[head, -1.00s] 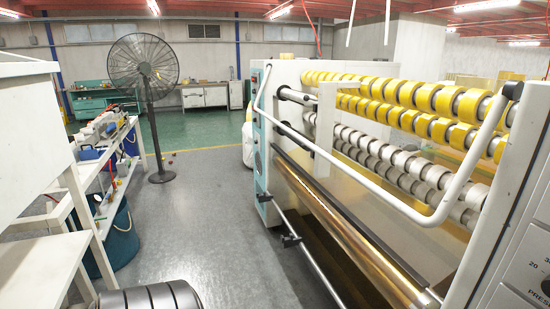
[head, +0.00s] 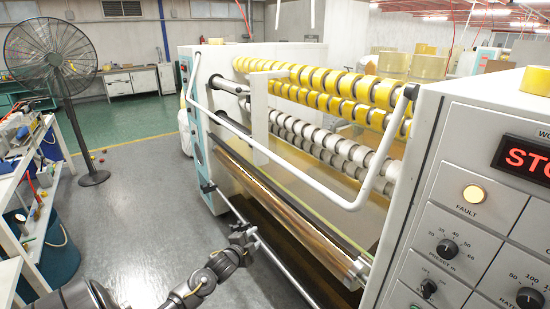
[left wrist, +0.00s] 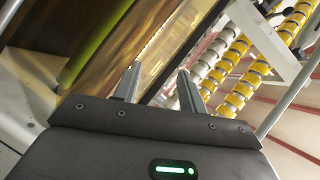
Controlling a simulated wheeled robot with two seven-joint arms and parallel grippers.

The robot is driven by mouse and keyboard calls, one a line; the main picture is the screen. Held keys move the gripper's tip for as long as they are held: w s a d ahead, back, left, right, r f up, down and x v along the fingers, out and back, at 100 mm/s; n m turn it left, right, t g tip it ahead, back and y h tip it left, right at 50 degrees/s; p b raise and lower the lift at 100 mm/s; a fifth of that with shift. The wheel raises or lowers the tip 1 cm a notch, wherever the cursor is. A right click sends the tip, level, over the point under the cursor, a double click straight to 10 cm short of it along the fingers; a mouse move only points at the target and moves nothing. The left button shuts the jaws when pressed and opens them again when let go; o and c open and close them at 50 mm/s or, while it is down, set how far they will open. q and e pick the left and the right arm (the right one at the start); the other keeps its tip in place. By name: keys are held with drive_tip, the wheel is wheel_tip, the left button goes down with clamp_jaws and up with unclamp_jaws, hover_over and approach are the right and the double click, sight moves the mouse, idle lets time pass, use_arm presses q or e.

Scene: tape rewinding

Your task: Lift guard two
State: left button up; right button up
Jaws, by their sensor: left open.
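A white tubular guard bar (head: 290,178) runs across the front of the tape machine, bent at both ends where it meets the side housings. No label shows which part is guard two. My left gripper (head: 243,234) is low in front of the machine, near the lower rail and below the white bar. In the left wrist view its two fingers (left wrist: 158,82) are apart with nothing between them, facing the gold film roll and tape rolls. My right gripper is not in view.
The control panel (head: 480,215) with a red STO display and lit fault lamp stands at the right. Yellow tape rolls (head: 340,88) line the machine's upper shafts. A black fan (head: 60,75) and cluttered bench (head: 22,200) stand left.

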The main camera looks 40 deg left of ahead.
use_arm(q)
wheel_tip(320, 180, up, 17)
drive_tip(key=w+m+t+p, duration=0.1)
drive_tip(key=w+m+t, duration=0.2)
drive_tip(key=m+t+h+p, duration=0.1)
drive_tip(key=m+t, duration=0.1)
approach(274, 155)
drive_tip(key=w+a, duration=0.1)
drive_tip(key=w, duration=0.1)
drive_tip(key=p+x, duration=0.1)
drive_tip(key=x, duration=0.2)
drive_tip(key=p+x, duration=0.1)
drive_tip(key=x, duration=0.2)
drive_tip(key=p+x, duration=0.1)
drive_tip(key=x, duration=0.2)
drive_tip(key=shift+w+a+f, duration=0.2)
drive_tip(key=shift+f, duration=0.1)
drive_tip(key=shift+w, duration=0.45)
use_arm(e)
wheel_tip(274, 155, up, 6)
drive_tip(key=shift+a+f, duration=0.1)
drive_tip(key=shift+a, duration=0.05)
use_arm(q)
clamp_jaws()
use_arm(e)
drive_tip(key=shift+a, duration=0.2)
